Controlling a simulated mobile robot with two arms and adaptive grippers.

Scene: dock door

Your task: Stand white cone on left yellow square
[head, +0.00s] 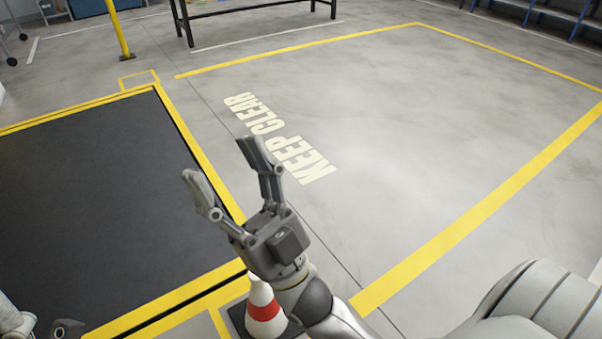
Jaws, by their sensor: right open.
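The white cone (264,309) with a red band and dark square base stands upright at the bottom centre. My right gripper and wrist hide its top. Yellow floor lines (219,323) run beside and partly under its base, and their full outline is cut off. A small yellow outlined square (139,72) lies empty farther away, at the far corner of the dark floor plate. My right gripper (218,160) is open and empty, its fingers pointing away, above the floor beyond the cone. Of my left arm only small parts show at the lower left corner; its fingers are not visible.
A dark, yellow-edged floor plate (85,190) fills the left. A yellow post (119,30) stands just beyond the far square. A black-framed table (250,8) is at the back. The grey floor with KEEP CLEAR lettering (282,140) is free.

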